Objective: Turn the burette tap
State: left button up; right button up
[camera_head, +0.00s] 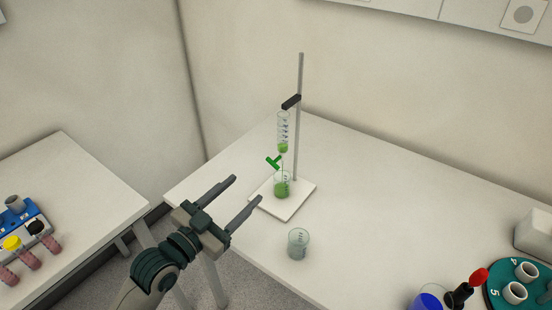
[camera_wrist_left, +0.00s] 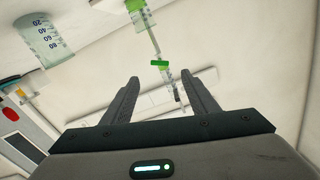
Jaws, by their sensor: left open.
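The burette (camera_head: 283,130) is clamped upright on a stand and holds green liquid. Its green tap (camera_head: 272,162) sits at its lower end, and the tap handle also shows in the left wrist view (camera_wrist_left: 160,63). A beaker with green liquid (camera_head: 282,187) stands under the burette on the white stand base (camera_head: 292,207). My left gripper (camera_head: 249,188) is open and empty, in front of the stand and pointing towards the tap. In the left wrist view the tap lies between and beyond the fingertips (camera_wrist_left: 160,78), apart from them. My right gripper is not in view.
An empty beaker (camera_head: 298,243) stands on the table in front of the stand. The metal rod (camera_head: 299,70) and dark clamp (camera_head: 291,102) rise behind the burette. A teal round holder (camera_head: 495,295) and a blue vessel (camera_head: 427,301) are at lower right.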

aim_at(272, 165)
pick_arm(q)
jog(key=p+x, duration=0.4)
jog(key=x, duration=1)
jog(key=shift+w+d, duration=0.3)
jog(key=shift+w, duration=0.05)
jog(key=shift+c, duration=0.4)
jog(key=c, duration=1)
